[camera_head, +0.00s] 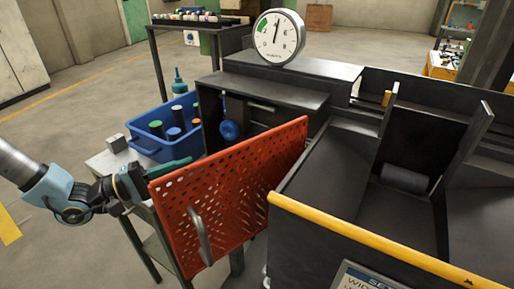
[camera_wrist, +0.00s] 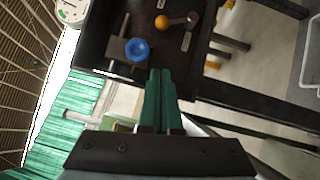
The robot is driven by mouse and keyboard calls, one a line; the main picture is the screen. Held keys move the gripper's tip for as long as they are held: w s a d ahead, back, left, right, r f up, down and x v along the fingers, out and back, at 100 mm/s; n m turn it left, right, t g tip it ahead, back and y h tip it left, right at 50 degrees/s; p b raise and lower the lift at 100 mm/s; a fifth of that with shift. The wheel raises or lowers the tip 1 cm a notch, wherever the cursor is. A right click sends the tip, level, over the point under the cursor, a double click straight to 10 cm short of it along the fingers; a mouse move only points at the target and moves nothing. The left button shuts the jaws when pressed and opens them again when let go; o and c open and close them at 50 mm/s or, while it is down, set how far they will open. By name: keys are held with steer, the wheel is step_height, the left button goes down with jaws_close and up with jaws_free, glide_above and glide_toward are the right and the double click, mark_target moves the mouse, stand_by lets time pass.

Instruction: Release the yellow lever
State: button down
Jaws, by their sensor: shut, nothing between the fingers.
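My gripper (camera_head: 188,162) is at the left, beside the top left edge of the red perforated panel (camera_head: 235,185). Its green fingers are closed together and empty, and they also show in the wrist view (camera_wrist: 158,72). In the wrist view, a short lever with an orange-yellow ball (camera_wrist: 162,22) sits on the dark machine face, beyond the fingertips and apart from them. Its other end is an orange-brown knob near a small label. I cannot pick out this lever in the head view, where the red panel may hide it.
A blue round knob (camera_head: 229,130) is on the dark furnace front; it also shows near the fingertips in the wrist view (camera_wrist: 137,49). A blue bin (camera_head: 150,143) with cylinders stands on a side table. A yellow rail (camera_head: 365,240) edges the dark trough. A dial gauge (camera_head: 279,38) stands on top.

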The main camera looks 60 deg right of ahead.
steer(key=shift+s+d, duration=0.1)
steer(key=shift+d, duration=0.05)
steer(key=p+x, duration=0.1)
steer(key=x, duration=0.3)
steer(key=s+p+x, duration=0.1)
steer(key=x, duration=0.3)
steer(key=a+p+x, duration=0.1)
steer(key=x, duration=0.3)
steer(key=shift+s+a+r+p, duration=0.15)
steer(key=shift+s+r+p, duration=0.15)
steer(key=shift+s+p, duration=0.1)
steer(key=shift+s, duration=0.5)
